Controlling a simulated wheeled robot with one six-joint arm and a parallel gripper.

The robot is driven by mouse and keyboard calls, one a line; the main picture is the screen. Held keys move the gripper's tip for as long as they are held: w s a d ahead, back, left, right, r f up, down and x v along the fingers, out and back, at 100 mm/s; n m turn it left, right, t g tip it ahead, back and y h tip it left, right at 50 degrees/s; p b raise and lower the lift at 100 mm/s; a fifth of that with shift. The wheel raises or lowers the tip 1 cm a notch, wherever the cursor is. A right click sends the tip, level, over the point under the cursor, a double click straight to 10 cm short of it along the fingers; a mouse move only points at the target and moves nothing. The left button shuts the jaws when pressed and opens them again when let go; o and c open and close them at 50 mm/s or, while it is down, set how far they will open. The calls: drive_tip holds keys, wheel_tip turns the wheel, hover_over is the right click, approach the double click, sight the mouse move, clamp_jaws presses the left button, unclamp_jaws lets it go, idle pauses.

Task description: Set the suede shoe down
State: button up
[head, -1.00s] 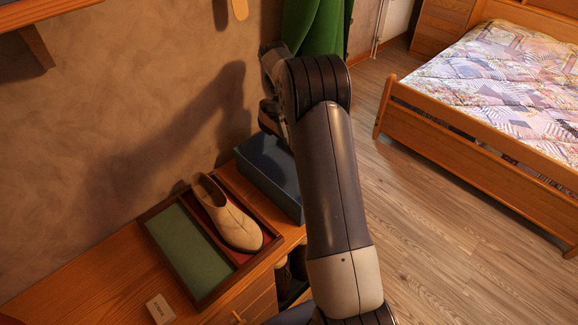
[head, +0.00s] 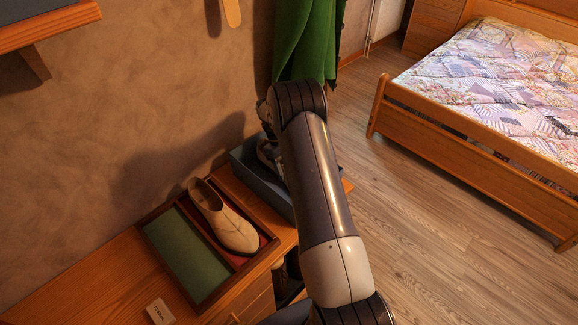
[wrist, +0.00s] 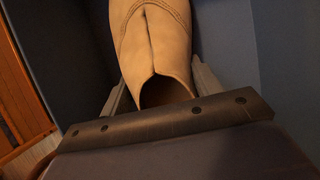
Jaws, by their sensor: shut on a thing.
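A beige suede shoe (wrist: 158,45) fills the top middle of the wrist view, its opening towards my palm and its toe pointing away. My gripper (wrist: 160,82) is shut on it, one finger along each side. In the head view my gripper (head: 268,152) is at the dark blue box (head: 243,160), mostly hidden behind my arm. Dark blue surfaces lie around the held shoe in the wrist view. I cannot tell whether the shoe touches the box. A matching beige shoe (head: 228,222) lies in the red compartment of a wooden tray (head: 200,303).
The tray's green compartment (head: 187,250) is empty. A small white card or block (head: 160,311) lies on the wooden cabinet top (head: 100,285). The wall is close behind, and a green curtain (head: 308,40) hangs beyond the box. A bed (head: 480,85) stands at the right.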

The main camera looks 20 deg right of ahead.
drive_tip(key=o, duration=1.2)
drive_tip(key=shift+o, duration=0.2)
drive_tip(key=b+v, duration=0.2)
drive_tip(key=v, duration=1)
